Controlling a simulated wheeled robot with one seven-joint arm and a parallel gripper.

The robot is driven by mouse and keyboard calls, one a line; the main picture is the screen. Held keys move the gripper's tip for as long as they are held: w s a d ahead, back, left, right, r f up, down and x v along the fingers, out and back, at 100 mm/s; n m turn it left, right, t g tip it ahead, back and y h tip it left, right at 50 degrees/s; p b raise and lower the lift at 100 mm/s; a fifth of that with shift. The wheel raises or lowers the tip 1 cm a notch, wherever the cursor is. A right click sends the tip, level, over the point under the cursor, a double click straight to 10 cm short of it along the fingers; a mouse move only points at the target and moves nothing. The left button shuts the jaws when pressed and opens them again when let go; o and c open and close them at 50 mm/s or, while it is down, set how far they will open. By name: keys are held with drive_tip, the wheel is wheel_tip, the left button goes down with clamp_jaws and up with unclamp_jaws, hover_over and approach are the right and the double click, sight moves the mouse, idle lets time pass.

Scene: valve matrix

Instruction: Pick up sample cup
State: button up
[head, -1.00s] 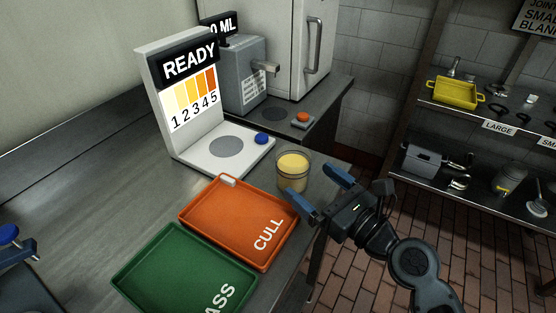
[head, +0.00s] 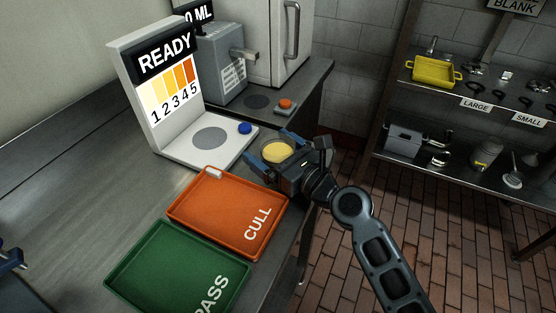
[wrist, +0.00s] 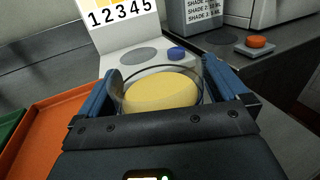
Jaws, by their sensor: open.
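The sample cup (head: 277,152) is a clear round cup with yellow contents. It stands on the steel counter near its right edge, just right of the white reader's base. My gripper (head: 274,151) is open, with its blue fingers on either side of the cup. In the wrist view the cup (wrist: 160,92) sits between the two spread fingers, its rim showing above the gripper body. My gripper body hides the cup's lower front. I cannot tell whether either finger touches the cup.
The white reader (head: 165,95) shows READY and shades 1 to 5, with a blue button (head: 245,128). The orange CULL tray (head: 205,213) and green PASS tray (head: 165,262) lie left of my gripper. A grey dispenser (head: 222,70) stands behind. A shelf (head: 480,165) is at right.

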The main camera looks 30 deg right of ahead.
drive_tip(key=c, duration=1.2)
drive_tip(key=shift+r, duration=0.1)
